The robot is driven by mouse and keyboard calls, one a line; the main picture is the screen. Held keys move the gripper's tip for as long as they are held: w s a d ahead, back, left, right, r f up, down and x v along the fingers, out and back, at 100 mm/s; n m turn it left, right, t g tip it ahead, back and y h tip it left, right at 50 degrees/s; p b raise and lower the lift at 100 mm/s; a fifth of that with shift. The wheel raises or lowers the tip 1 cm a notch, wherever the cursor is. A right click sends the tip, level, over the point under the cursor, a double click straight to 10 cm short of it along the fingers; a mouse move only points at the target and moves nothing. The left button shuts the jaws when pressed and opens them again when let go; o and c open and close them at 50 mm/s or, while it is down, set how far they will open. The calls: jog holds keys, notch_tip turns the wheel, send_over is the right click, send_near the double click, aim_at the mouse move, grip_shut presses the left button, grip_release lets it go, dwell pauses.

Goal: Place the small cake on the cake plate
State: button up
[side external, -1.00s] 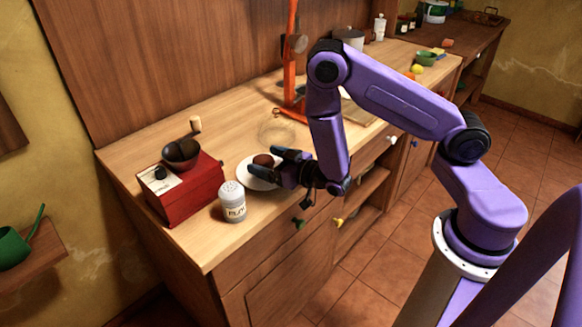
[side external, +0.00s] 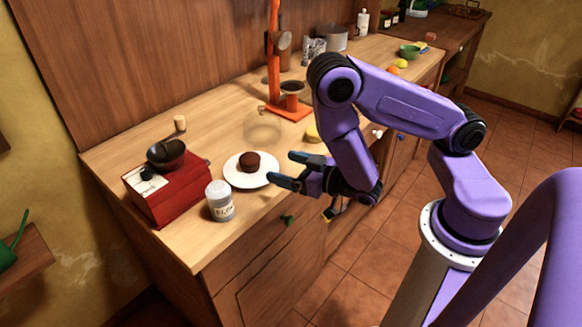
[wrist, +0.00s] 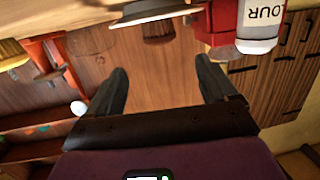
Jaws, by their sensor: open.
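The small dark brown cake (side external: 251,161) sits upright on the white cake plate (side external: 263,179) on the wooden counter. My gripper (side external: 282,167) is open and empty at the right edge of the plate, at the front of the counter, with its fingers pointing toward the cake and apart from it. In the wrist view, which looks upside down, the cake (wrist: 158,32) and plate (wrist: 150,13) lie beyond my open fingers (wrist: 160,66), with a gap between.
A white shaker jar (side external: 220,203) and a red box (side external: 168,199) with a dark bowl (side external: 166,154) stand left of the plate. A clear glass cover (side external: 262,129), a yellow item (side external: 313,134) and an orange stand (side external: 274,70) are behind.

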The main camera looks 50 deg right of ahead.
jog(key=shift+s, duration=0.1)
jog(key=s+a+r+n+g+y, duration=0.2)
jog(key=s+a+n+g+y, duration=0.15)
jog(key=s+a+g, duration=0.75)
jog(key=s+d+r+n+g+h, duration=0.4)
jog(key=s+d+r+n, duration=0.3)
jog(key=s+d+r, duration=0.2)
jog(key=shift+s+d+r+n+g+h, duration=0.15)
jog(key=shift+s+d+n+g+h, duration=0.35)
jog(key=shift+s+d, duration=0.5)
